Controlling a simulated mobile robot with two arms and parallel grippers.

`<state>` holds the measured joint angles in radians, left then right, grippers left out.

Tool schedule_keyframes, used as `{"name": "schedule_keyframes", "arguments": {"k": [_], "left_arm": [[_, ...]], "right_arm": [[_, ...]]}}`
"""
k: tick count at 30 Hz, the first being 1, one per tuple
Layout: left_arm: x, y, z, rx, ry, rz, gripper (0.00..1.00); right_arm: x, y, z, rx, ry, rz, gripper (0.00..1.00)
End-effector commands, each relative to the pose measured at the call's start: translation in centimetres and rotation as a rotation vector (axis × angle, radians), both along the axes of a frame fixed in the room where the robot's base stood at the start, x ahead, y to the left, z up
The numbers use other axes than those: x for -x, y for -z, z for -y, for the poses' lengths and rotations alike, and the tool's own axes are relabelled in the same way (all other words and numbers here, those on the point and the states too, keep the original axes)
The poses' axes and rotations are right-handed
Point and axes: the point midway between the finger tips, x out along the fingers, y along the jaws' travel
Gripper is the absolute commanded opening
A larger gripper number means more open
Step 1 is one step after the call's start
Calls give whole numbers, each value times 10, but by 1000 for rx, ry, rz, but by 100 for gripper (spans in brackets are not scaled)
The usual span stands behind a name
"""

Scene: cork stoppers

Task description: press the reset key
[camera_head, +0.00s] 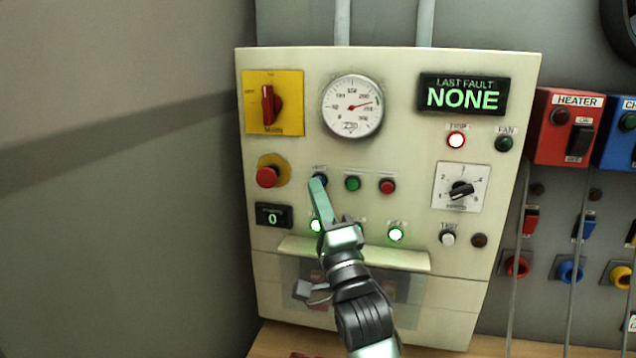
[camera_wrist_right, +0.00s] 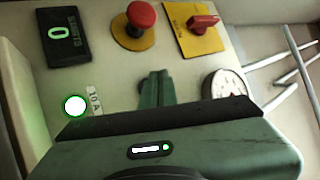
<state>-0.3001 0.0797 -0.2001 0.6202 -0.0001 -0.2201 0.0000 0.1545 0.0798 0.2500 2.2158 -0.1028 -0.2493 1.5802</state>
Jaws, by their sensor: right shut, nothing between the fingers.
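A blue key (camera_head: 321,179) sits on the cream control panel (camera_head: 390,65), leftmost in a row with a green button (camera_head: 353,184) and a red button (camera_head: 387,186). Its small label is too blurred to read. My right gripper (camera_head: 317,184) is shut and empty, its fingertips at the blue key and covering part of it. I cannot tell whether they touch or press it. In the right wrist view the shut fingers (camera_wrist_right: 157,78) point at the panel and hide the key. My left gripper is not in view.
The fault display (camera_head: 463,95) reads NONE, and the TRIP lamp (camera_head: 456,140) glows. A counter (camera_head: 272,216) shows 0. A red mushroom button (camera_head: 267,177) stands out left of the blue key. A ledge (camera_head: 400,258) juts out below; a gauge (camera_head: 352,106) is above.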

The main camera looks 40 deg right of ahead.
Motion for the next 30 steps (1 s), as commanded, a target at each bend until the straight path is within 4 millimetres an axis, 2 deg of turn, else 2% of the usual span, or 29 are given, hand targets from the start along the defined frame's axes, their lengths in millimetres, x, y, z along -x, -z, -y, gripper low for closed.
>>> {"name": "schedule_keyframes", "arguments": {"k": [30], "left_arm": [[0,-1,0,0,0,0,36]], "right_arm": [[-6,0,7,1,1,0,0]]}}
